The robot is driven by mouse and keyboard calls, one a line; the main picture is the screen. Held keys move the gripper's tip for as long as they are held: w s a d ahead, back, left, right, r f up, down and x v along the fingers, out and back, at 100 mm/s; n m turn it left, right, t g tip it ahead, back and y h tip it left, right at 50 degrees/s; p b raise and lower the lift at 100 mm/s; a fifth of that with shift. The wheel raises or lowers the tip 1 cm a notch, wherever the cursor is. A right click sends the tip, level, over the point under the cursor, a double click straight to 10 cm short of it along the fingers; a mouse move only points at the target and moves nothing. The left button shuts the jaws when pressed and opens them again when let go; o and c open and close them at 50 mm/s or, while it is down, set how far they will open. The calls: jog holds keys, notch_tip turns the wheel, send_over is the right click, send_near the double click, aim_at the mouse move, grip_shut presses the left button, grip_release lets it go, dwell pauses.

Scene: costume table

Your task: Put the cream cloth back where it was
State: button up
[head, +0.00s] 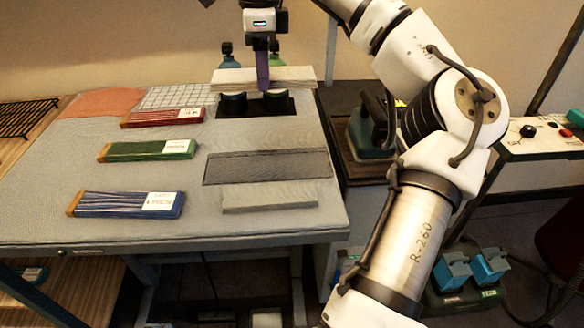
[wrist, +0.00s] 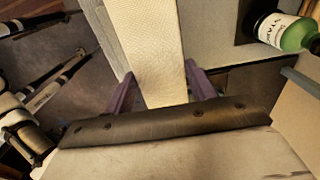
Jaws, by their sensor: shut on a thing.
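The cream cloth (head: 228,79) is a long, flat folded strip held level by my gripper (head: 263,78) at the back right of the table. In the wrist view the cloth (wrist: 148,48) runs between the two purple fingers of my gripper (wrist: 160,90), which is shut on it near its middle. Two dark, round-topped jars (head: 233,101) are directly under the cloth, on a black mat (head: 285,107). I cannot tell whether the cloth touches them.
A dark mesh mat (head: 267,166) and a pale grey flat strip (head: 270,201) lie at the front right. Red (head: 163,117), green (head: 147,150) and blue (head: 125,204) bundles lie at the left. Bottles (head: 229,58) stand behind the cloth; one green bottle (wrist: 290,34) shows in the wrist view.

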aim_at(271, 165)
jog(key=shift+d+f, duration=0.15)
jog(key=shift+f, duration=0.15)
notch_tip(271, 165, down, 20)
jog(key=shift+r+p, duration=0.25)
jog(key=shift+p, duration=0.4)
jog(key=shift+f, duration=0.1)
jog(key=shift+f, duration=0.2)
jog(key=o, duration=1)
jog(key=shift+r, duration=0.1)
notch_tip(271, 165, up, 12)
jog(key=shift+r+b, duration=0.2)
jog(key=shift+b, duration=0.35)
